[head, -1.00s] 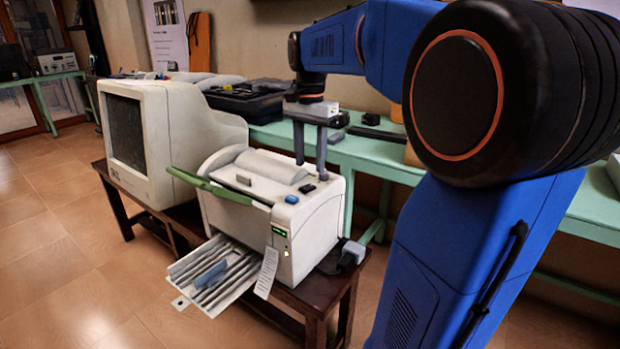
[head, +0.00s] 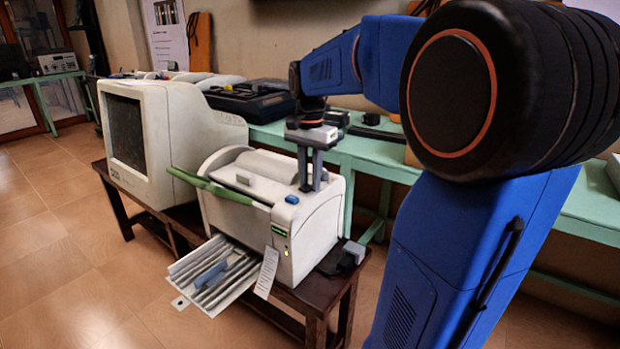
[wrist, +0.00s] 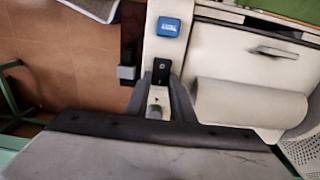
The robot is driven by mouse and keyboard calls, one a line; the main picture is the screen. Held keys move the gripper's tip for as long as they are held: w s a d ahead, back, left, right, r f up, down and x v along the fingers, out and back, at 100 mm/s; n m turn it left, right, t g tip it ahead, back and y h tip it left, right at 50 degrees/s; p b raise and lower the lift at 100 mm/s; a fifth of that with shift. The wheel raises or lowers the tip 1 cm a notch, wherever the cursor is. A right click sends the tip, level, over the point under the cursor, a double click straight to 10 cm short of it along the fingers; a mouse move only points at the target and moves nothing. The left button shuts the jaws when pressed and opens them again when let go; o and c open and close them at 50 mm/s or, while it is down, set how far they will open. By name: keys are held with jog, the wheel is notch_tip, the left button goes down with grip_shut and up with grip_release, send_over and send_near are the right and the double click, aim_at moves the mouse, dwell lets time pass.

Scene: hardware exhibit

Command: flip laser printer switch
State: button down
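The laser printer (head: 318,225) is a white machine with a green lid flap, on a dark wooden table. Its black switch (wrist: 161,71) shows on the top panel in the wrist view, near a blue button (wrist: 168,27). My gripper (head: 310,188) points down at the printer's top right side. In the wrist view my gripper (wrist: 159,88) has a narrow gap between its fingers, with the switch just beyond or between the tips. Contact with the switch cannot be told. The fingers hide the switch in the head view.
A beige CRT monitor (head: 165,135) stands left of the printer. The paper tray (head: 217,275) sticks out in front. A small grey and black device (head: 352,252) sits on the table's right end. A green bench (head: 375,155) runs behind. The floor at left is clear.

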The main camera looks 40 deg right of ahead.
jog(key=shift+s+a+t+h, duration=0.15)
jog(key=shift+a+t+h, duration=0.15)
jog(key=shift+h, duration=0.5)
jog(key=shift+s+a+r+t+h, duration=0.1)
jog(key=shift+a+t+h, duration=0.1)
jog(key=shift+h, duration=0.45)
jog(key=shift+a+t+h, duration=0.1)
jog(key=shift+t+h, duration=0.1)
jog(key=shift+h, duration=0.45)
jog(key=c, duration=1.5)
grip_release()
jog(key=v, duration=1.7)
jog(key=shift+s+a+r, duration=0.1)
jog(key=shift+s+r, duration=0.05)
jog(key=shift+r, duration=0.05)
